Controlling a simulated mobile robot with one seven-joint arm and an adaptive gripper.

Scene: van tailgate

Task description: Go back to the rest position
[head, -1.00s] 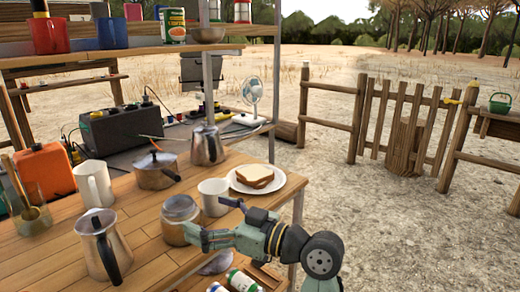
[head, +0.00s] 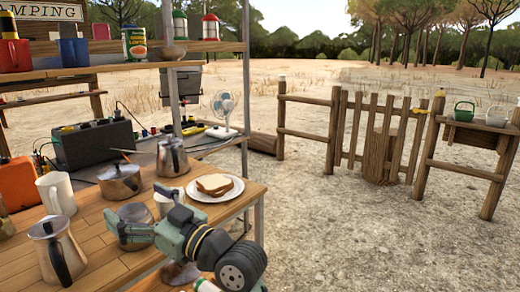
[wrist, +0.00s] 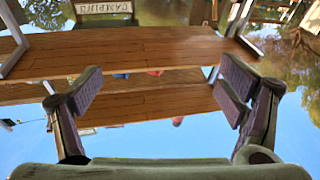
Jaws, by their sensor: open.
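My gripper (head: 146,214) is at the lower middle of the head view, fingers pointing left over the table's front right. It overlaps the glass jar (head: 133,213) and the white mug (head: 164,207) in the picture; I cannot tell how near it is to them. In the wrist view my gripper (wrist: 160,88) has its two dark fingers spread wide with nothing between them. The rest position is not marked in either view.
The wooden table (head: 110,267) holds a steel jug (head: 58,252), a pot (head: 120,182), a coffee pot (head: 172,158) and a plate (head: 233,192) with a sandwich. A metal post (head: 245,100) stands behind. Gravel ground to the right is open up to the fence (head: 385,135).

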